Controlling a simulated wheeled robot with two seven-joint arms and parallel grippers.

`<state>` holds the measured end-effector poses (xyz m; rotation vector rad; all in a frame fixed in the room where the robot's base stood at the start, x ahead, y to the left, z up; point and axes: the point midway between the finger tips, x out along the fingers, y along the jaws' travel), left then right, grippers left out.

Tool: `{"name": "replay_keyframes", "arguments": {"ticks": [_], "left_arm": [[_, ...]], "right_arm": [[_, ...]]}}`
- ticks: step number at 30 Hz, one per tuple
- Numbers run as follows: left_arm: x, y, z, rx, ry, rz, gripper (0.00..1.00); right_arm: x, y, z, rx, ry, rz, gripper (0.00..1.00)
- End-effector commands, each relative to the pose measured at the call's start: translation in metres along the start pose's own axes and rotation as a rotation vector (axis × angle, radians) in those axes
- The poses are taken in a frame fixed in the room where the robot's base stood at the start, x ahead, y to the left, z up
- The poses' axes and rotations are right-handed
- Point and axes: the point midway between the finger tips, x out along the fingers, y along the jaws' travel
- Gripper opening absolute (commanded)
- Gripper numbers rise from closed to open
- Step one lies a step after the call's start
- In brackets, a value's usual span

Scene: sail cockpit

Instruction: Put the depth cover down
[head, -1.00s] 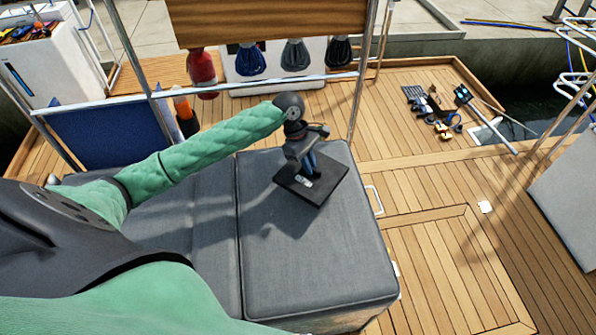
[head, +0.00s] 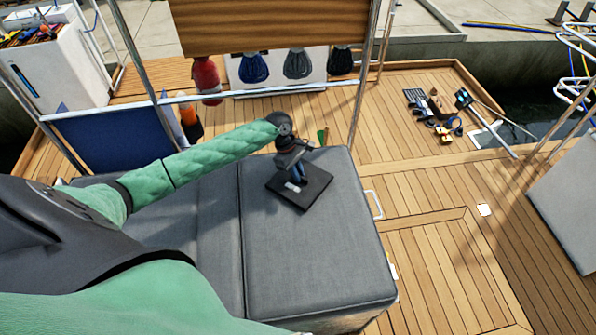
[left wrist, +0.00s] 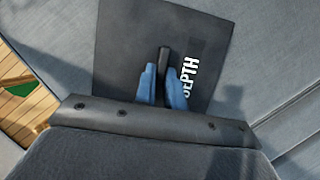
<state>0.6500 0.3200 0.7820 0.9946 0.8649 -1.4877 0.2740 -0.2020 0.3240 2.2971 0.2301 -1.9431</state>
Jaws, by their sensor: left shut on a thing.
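The depth cover (head: 315,187) is a flat dark square plate with a raised grip tab. It is over the grey seat cushion (head: 310,255), near its far end. In the left wrist view the cover (left wrist: 125,45) shows the white word DEPTH and the tab between my blue fingertips. My left gripper (head: 296,180) points down and is shut on the tab. The cover's underside is hidden, so I cannot tell whether it touches the cushion. My right gripper is not in view.
The near part of the cushion is bare. A dark blue panel (head: 120,138) and metal rails stand beyond the seat. Several small items (head: 440,120) lie on the wooden deck at the far right. A grey panel (head: 570,200) stands at the right edge.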

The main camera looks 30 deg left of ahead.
Motion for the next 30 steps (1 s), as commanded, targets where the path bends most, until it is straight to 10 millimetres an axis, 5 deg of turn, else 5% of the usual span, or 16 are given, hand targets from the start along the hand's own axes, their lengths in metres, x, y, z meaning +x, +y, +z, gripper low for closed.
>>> {"name": "replay_keyframes", "arguments": {"ticks": [11, 12, 15, 30], "left_arm": [[0.001, 0.000, 0.000, 0.000, 0.000, 0.000, 0.00], [0.002, 0.000, -0.001, 0.000, 0.000, 0.000, 0.15], [0.002, 0.000, -0.001, 0.000, 0.000, 0.000, 0.33], [-0.011, 0.000, -0.001, 0.001, 0.001, 0.001, 0.33]], "right_arm": [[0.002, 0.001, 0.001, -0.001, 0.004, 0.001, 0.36], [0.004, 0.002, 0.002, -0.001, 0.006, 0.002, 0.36], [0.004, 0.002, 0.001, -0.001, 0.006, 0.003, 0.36], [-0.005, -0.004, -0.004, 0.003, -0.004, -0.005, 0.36]]}}
